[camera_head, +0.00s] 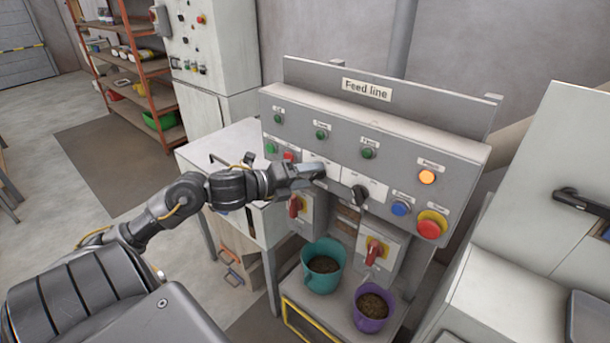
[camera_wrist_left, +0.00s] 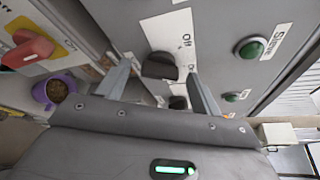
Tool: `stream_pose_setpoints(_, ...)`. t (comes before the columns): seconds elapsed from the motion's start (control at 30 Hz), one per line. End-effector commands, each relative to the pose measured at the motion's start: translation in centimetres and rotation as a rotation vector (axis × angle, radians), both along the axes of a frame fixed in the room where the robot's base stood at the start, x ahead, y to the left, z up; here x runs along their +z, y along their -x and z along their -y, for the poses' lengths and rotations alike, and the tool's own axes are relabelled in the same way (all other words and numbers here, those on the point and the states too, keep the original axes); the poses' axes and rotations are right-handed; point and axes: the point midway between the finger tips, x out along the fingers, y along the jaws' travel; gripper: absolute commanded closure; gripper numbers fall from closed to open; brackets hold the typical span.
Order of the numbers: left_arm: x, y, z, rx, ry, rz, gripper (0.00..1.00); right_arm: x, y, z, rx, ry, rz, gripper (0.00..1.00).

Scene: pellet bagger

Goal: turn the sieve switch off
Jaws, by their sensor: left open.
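The sieve switch, a black rotary knob (camera_wrist_left: 160,66), shows in the left wrist view, below a green lamp labelled Sieve (camera_wrist_left: 250,48) on the grey panel. A white plate beside the knob reads Off (camera_wrist_left: 186,40). My left gripper (camera_wrist_left: 162,84) is open, with one finger on each side of the knob and visible gaps; I cannot tell how deep the fingers reach. In the head view my left gripper (camera_head: 318,170) is at the Feed line panel (camera_head: 300,102) and hides this knob. Its exact pointing is hard to tell. My right gripper is not in view.
Another black knob (camera_head: 359,193) sits just right of my gripper. Further right are a blue button (camera_head: 400,208) and a red emergency button (camera_head: 429,226). Red handles (camera_head: 375,250) are below. A teal bucket (camera_head: 322,279) and purple bucket (camera_head: 368,322) stand beneath the panel.

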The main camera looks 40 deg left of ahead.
Motion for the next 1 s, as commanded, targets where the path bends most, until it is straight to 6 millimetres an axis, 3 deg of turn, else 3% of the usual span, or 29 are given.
stream_pose_setpoints(0.13, -0.02, 0.02, -0.01, 0.000, 0.000, 0.000, 0.36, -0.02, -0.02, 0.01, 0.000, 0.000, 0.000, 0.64)
stream_pose_setpoints(0.47, -0.02, 0.04, -0.01, 0.000, 0.000, 0.000, 0.79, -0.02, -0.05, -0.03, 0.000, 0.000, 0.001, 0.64)
stream_pose_setpoints(0.77, -0.17, 0.06, -0.03, -0.001, 0.039, 0.000, 0.79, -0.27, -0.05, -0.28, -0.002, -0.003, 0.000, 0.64)
stream_pose_setpoints(1.0, -0.46, 0.07, -0.10, 0.001, 0.180, 0.003, 0.79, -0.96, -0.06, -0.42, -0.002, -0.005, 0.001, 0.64)
